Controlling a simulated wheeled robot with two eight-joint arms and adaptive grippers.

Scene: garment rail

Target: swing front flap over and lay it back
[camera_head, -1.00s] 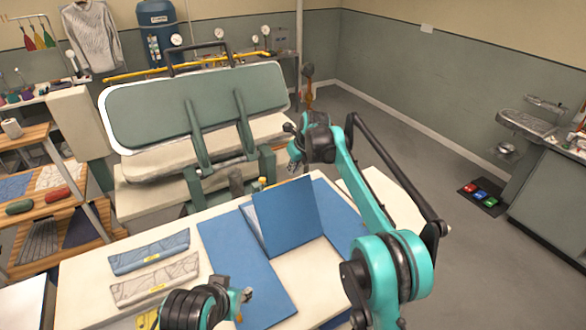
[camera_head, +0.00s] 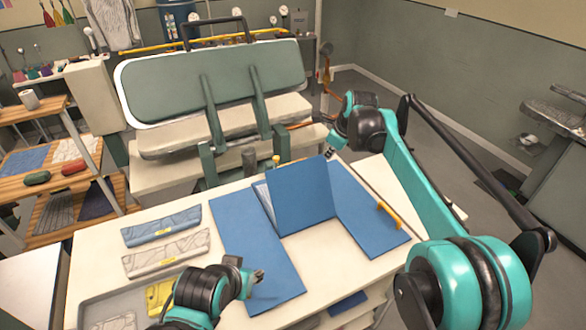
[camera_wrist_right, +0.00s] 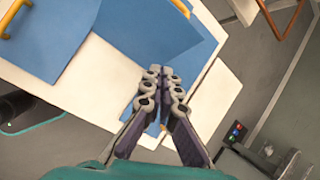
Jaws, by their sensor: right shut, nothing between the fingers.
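A blue folding board lies on the white table, with a left panel (camera_head: 255,250) and a right panel (camera_head: 372,222) flat. Its middle flap (camera_head: 303,200) stands tilted up between them. My right gripper (camera_head: 330,154) is near the flap's upper right corner; whether it touches is unclear. In the right wrist view its fingers (camera_wrist_right: 165,75) are together with nothing between them, above a blue panel (camera_wrist_right: 120,75). My left gripper (camera_head: 257,277) is low over the left panel's front part, its fingers too small to judge.
A yellow handle (camera_head: 393,215) sits on the right panel. Two folded garments, blue (camera_head: 160,227) and grey (camera_head: 165,254), lie left of the board. A press (camera_head: 210,85) stands behind the table (camera_head: 105,245). A shelf (camera_head: 50,160) is at the left.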

